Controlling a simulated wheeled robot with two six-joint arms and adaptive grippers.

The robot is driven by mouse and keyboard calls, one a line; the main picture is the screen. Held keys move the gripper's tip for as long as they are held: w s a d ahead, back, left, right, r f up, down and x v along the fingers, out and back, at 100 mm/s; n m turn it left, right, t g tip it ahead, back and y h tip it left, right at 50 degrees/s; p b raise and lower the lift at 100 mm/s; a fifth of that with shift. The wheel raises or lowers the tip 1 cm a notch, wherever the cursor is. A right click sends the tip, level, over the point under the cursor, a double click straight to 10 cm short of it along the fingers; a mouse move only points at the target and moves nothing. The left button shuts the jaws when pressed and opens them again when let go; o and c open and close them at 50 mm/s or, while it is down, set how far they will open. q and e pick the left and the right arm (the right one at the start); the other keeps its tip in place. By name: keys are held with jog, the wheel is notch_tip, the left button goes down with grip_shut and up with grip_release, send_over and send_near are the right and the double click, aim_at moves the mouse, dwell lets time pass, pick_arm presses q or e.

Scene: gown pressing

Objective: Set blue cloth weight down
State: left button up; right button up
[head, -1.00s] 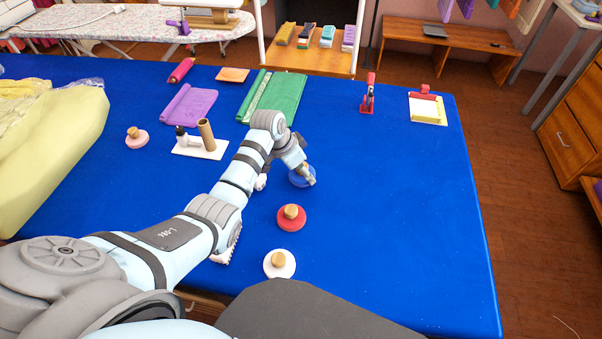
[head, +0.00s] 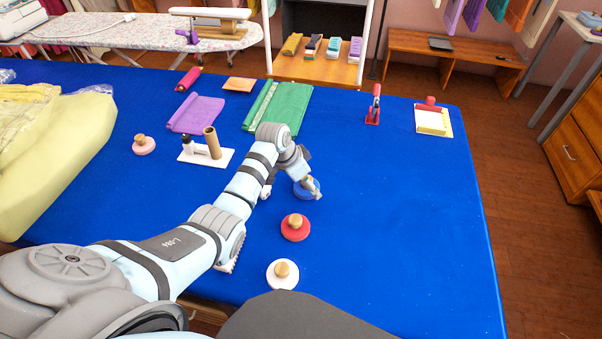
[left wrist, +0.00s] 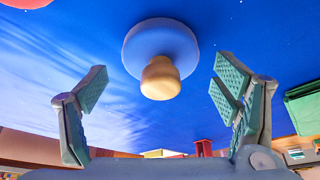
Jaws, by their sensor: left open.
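The blue cloth weight (head: 302,192) is a round blue disc with a wooden knob. It appears to rest flat on the blue table cloth, beyond the red weight. My left gripper (head: 315,187) is right at it and partly hides it in the head view. In the left wrist view the blue weight (left wrist: 150,40) stands knob towards the camera. The fingers of my left gripper (left wrist: 162,80) are spread wide either side of the knob, with clear gaps and nothing held. My right gripper is not in view.
A red weight (head: 295,235) and a white weight (head: 283,283) stand nearer on the cloth. A pink weight (head: 144,146), a white tray (head: 220,161), and purple (head: 198,113) and green (head: 290,102) folded cloths lie left and behind.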

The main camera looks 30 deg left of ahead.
pick_arm(q)
jog(key=p+v, duration=0.2)
jog(key=v, duration=0.9)
jog(key=shift+r+p, duration=0.2)
jog(key=shift+p, duration=0.2)
jog(key=shift+s, duration=0.1)
